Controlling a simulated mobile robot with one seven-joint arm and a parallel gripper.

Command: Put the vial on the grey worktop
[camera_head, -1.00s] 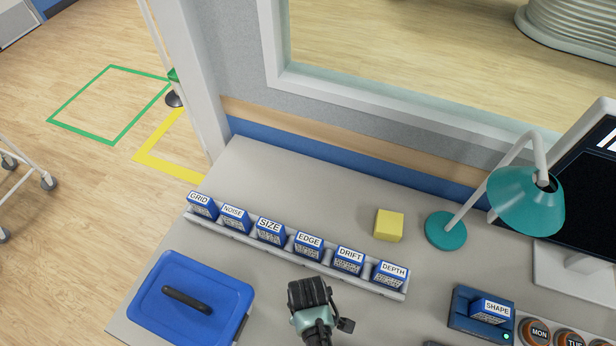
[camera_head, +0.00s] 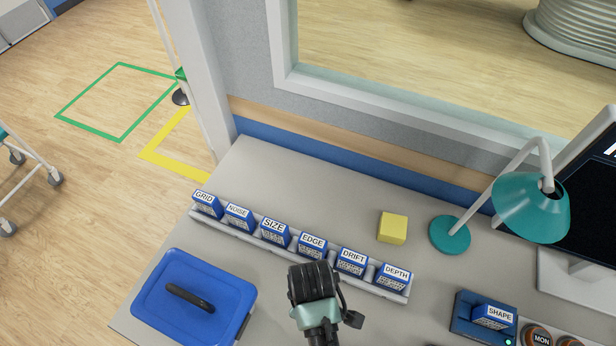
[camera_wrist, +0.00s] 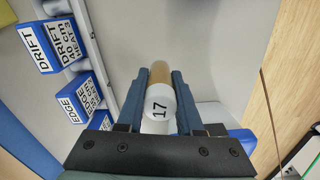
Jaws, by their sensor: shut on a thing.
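My gripper (camera_head: 314,284) is over the grey worktop (camera_head: 285,185), just in front of the card rack, seen from above. In the wrist view my gripper (camera_wrist: 158,98) is shut on the vial (camera_wrist: 160,103), which sits between its two blue fingers. The vial has a white part marked "17" and a tan-brown end pointing away from the wrist. The grey worktop (camera_wrist: 215,45) lies behind it in that view. In the head view the vial is hidden by my gripper. I cannot tell how far the vial is from the worktop.
A rack (camera_head: 240,233) of several blue labelled blocks runs across the worktop. A blue lidded box (camera_head: 215,300) is at left, a yellow cube (camera_head: 392,228) and teal lamp (camera_head: 530,208) at right. A blue SHAPE holder (camera_head: 470,318) is front right.

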